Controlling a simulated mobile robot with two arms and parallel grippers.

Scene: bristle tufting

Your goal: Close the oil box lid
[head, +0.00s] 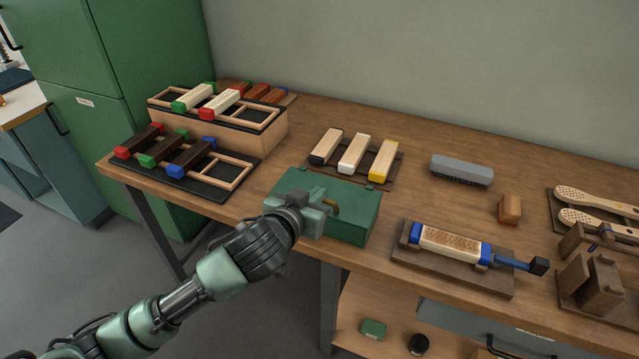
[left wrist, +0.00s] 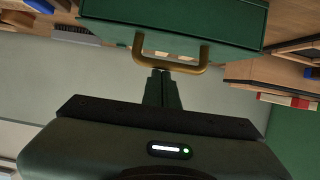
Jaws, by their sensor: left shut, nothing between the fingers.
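The oil box is a green box (head: 358,226) near the front edge of the workbench. Its lid (head: 345,188) lies flat across the top and looks down; whether it is fully seated is hard to tell. A brass handle (head: 334,209) is on the side facing me and is partly hidden by my gripper. My left gripper (head: 325,205) is in front of the box, its fingers together and empty. In the left wrist view the fingertips (left wrist: 161,73) are at the bar of the handle (left wrist: 186,68); contact is unclear. My right gripper is out of view.
Racks of coloured-end blocks (head: 185,155) stand left of the box. A tray with three blocks (head: 352,154) lies behind it. A fixture with a perforated block (head: 450,244) is close on the right. A grey brush (head: 461,170) lies farther back, with bare bench around it.

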